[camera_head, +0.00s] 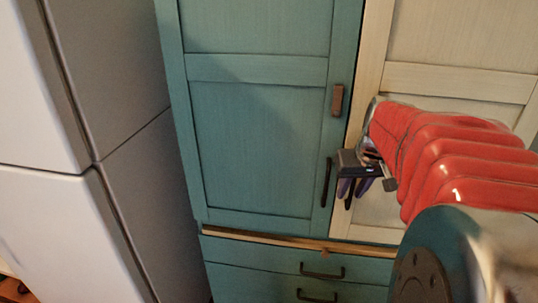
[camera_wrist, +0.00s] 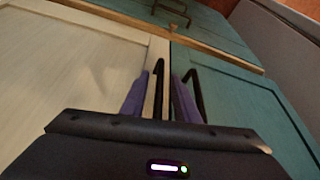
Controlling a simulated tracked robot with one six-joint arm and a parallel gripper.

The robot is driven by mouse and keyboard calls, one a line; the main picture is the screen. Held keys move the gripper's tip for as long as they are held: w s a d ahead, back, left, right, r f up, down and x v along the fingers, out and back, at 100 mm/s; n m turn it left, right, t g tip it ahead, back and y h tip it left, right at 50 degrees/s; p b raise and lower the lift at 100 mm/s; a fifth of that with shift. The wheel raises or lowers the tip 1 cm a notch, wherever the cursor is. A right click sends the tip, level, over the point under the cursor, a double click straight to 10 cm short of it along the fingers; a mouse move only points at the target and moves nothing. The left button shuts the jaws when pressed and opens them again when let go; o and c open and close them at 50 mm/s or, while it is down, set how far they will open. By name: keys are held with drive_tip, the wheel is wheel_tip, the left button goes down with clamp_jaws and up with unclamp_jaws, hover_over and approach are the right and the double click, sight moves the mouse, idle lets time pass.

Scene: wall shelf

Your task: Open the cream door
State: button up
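The cream door (camera_head: 455,83) is at the right of the head view, and it also shows at the left of the wrist view (camera_wrist: 70,60). It looks closed. Its black bar handle (camera_wrist: 158,88) stands near its edge beside the teal door. My gripper (camera_wrist: 160,95) has purple fingers, one on each side of this handle, with small gaps visible. The fingers look open around the handle rather than clamped. In the head view my gripper (camera_head: 353,187) is at the cream door's edge, and my red arm hides much of the door.
A teal door (camera_head: 260,145) is beside the cream door, with its own black handle (camera_head: 326,182) close to my right finger in the wrist view. A brown block (camera_head: 338,99) is on its edge. Teal drawers (camera_head: 270,280) are below. A white fridge-like cabinet (camera_head: 60,230) stands left.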

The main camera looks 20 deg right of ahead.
drive_tip(key=shift+w+f, duration=0.1)
drive_tip(key=shift+f, duration=0.1)
drive_tip(key=shift+c, duration=0.5)
clamp_jaws()
drive_tip(key=shift+a, duration=0.1)
